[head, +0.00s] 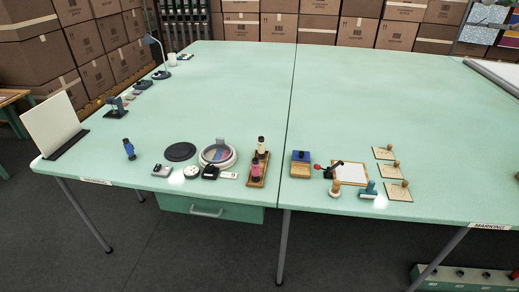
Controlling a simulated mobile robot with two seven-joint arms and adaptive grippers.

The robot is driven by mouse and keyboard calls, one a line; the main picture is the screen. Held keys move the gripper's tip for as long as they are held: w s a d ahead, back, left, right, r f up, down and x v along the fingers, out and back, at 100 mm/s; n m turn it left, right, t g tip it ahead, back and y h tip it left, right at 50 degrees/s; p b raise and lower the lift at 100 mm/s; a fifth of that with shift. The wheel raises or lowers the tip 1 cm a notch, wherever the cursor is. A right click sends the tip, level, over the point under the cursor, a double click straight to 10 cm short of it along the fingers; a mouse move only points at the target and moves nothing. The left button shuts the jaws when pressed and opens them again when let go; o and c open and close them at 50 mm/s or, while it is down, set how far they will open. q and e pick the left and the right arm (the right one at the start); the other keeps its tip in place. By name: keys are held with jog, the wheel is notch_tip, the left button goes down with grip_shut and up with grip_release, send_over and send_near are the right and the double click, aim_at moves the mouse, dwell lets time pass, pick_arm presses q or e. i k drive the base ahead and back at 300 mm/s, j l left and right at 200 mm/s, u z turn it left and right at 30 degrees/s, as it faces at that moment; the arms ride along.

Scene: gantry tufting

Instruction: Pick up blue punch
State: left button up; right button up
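A small upright blue and dark tool (129,149) stands alone at the left front of the green table (220,100); it may be the blue punch, but it is too small to be sure. A teal-blue stamp-like piece with a knob (369,190) stands at the right front. A wooden box with a dark blue top (301,158) sits near the table's middle seam. Neither of my grippers shows in the head view.
Near the front edge lie a black disc (180,151), a round tray (218,155), a wooden rack with bottles (258,168) and a white pad (351,173). A white panel (53,123) stands at the left. The table's middle and back are mostly clear.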

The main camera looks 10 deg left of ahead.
aim_at(129, 148)
jog(key=u, duration=1.3)
